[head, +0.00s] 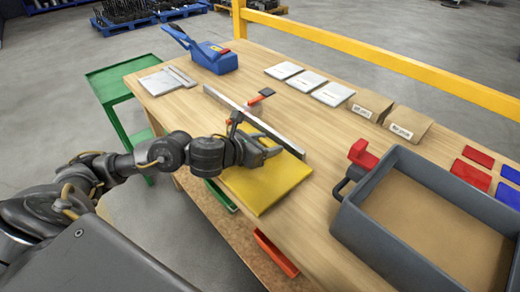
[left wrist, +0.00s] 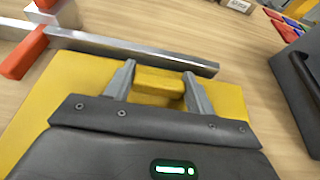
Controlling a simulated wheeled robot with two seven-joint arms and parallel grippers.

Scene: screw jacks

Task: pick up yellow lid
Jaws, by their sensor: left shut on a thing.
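The yellow lid (head: 266,184) is a flat square panel near the front edge of the wooden table, in the middle of the head view. It fills much of the left wrist view, with a raised yellow handle block (left wrist: 160,83) on it. My left gripper (head: 268,150) is over the lid, and its two fingers sit on either side of the handle, shut on it. I cannot tell whether the lid is off the table. My right gripper is not in view.
A metal bar (head: 222,98) with an orange-handled clamp (head: 259,97) lies just behind the lid. A grey bin (head: 400,255) with a red clamp (head: 362,154) stands to the right. A blue device (head: 213,58), white packets and brown boxes (head: 408,124) lie farther back.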

